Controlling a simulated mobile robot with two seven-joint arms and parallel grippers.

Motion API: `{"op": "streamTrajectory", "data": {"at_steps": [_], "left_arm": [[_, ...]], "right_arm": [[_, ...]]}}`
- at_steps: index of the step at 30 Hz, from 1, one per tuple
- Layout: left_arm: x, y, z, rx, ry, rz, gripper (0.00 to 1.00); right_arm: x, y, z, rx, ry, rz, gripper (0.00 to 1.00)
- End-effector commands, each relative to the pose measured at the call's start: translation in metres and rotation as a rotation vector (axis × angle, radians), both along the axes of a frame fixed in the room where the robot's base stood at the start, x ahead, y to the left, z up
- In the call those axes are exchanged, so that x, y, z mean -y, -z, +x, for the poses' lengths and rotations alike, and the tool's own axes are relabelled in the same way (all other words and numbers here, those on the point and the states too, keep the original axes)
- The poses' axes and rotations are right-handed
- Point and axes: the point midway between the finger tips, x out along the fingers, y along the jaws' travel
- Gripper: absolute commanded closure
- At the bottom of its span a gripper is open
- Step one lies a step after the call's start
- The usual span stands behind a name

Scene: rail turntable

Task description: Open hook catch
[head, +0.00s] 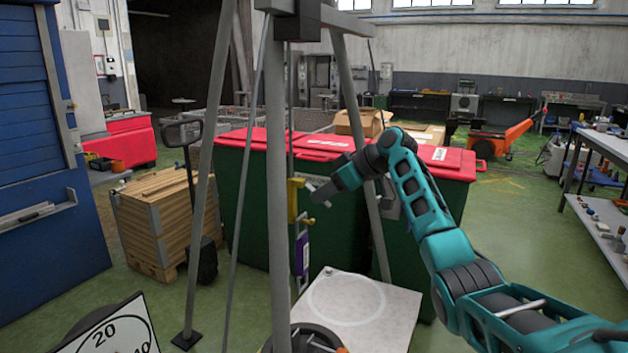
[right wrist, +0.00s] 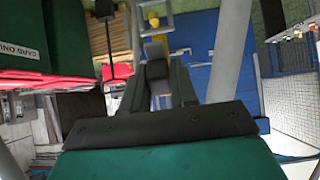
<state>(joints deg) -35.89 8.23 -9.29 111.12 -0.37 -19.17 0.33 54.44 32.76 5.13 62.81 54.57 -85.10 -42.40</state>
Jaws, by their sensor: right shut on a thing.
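The hook catch (head: 293,200) is a yellow piece on a thin upright bar among grey posts, left of the middle in the head view. A purple and white tag-like piece (head: 302,254) hangs just below it. My right gripper (head: 318,194) reaches it from the right and is shut on a small grey part at its side. In the right wrist view my right gripper's dark fingers (right wrist: 156,62) point up at the yellow piece (right wrist: 157,22). The fingers hide most of what they hold. My left gripper is out of view.
Grey frame posts (head: 278,200) stand close around the catch. A white plate with a round disc (head: 395,305) lies below. Green bins with red lids (head: 440,160) stand behind. A wooden crate (head: 155,225) and a dial (head: 105,335) are at left.

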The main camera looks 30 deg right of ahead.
Motion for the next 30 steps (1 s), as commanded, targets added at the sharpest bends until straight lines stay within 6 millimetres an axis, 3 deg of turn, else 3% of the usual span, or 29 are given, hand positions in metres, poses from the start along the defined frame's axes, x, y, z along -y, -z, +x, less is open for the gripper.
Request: {"op": "streamTrajectory", "data": {"at_steps": [1, 6, 15, 30], "left_arm": [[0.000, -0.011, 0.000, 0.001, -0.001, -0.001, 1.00], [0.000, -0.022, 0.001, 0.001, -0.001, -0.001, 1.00], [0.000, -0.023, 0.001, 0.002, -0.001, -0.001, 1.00], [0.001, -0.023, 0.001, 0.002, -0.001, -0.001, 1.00]], "right_arm": [[0.003, -0.008, 0.000, -0.034, -0.002, -0.019, 1.00], [0.006, -0.014, 0.000, -0.164, -0.002, -0.096, 1.00], [0.005, -0.021, 0.001, -0.362, -0.003, -0.211, 1.00], [0.004, -0.028, 0.001, -0.504, -0.003, -0.295, 1.00]]}}
